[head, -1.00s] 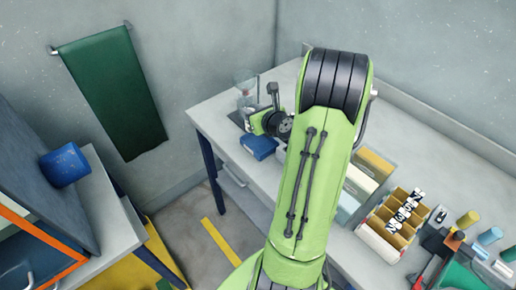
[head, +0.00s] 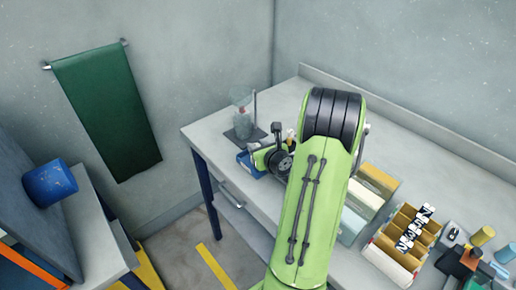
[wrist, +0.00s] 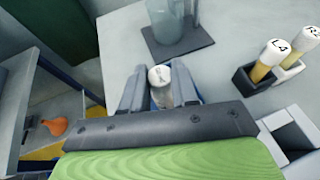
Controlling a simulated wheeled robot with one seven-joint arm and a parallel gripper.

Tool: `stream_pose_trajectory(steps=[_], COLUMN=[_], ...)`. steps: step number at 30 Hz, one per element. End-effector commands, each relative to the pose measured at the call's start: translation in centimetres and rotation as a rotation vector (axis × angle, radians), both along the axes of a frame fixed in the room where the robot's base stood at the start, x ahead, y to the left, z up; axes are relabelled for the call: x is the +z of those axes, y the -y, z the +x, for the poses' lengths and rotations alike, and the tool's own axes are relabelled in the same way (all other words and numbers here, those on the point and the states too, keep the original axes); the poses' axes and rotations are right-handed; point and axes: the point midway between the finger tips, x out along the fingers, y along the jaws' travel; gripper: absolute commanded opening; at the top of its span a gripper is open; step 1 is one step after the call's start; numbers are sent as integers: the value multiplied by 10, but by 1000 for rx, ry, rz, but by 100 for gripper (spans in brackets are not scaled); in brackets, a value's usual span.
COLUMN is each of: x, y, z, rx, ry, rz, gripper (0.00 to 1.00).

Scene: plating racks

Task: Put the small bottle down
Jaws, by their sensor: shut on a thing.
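My gripper (head: 259,149) is low at the far left end of the workbench, over a small blue tray (head: 246,164). In the wrist view my gripper (wrist: 160,77) is shut on the small bottle (wrist: 159,74), which has a white cap with a dark mark. The cap shows between the two fingers. The bottle's lower part is hidden, and a bit of blue shows below the cap. I cannot tell whether the bottle touches the tray.
A clear glass vessel on a dark stand (wrist: 178,47) is just beyond my gripper. Two capped bottles (wrist: 268,60) stand in small holders to the right. A divided rack (head: 402,243) and pale bins (head: 365,195) are farther right on the workbench (head: 212,131).

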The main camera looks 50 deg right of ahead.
Motion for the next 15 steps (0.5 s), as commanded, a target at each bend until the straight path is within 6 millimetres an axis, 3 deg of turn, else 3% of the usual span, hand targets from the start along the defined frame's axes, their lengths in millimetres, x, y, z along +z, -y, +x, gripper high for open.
stream_pose_trajectory(steps=[1,2,6,15], x=[-3,-2,-2,2], y=[0,0,0,0], z=[0,0,0,0], rx=[0,0,0,0], ry=[-1,-1,-1,0], rz=[1,0,0,0], gripper=[0,33,54,54])
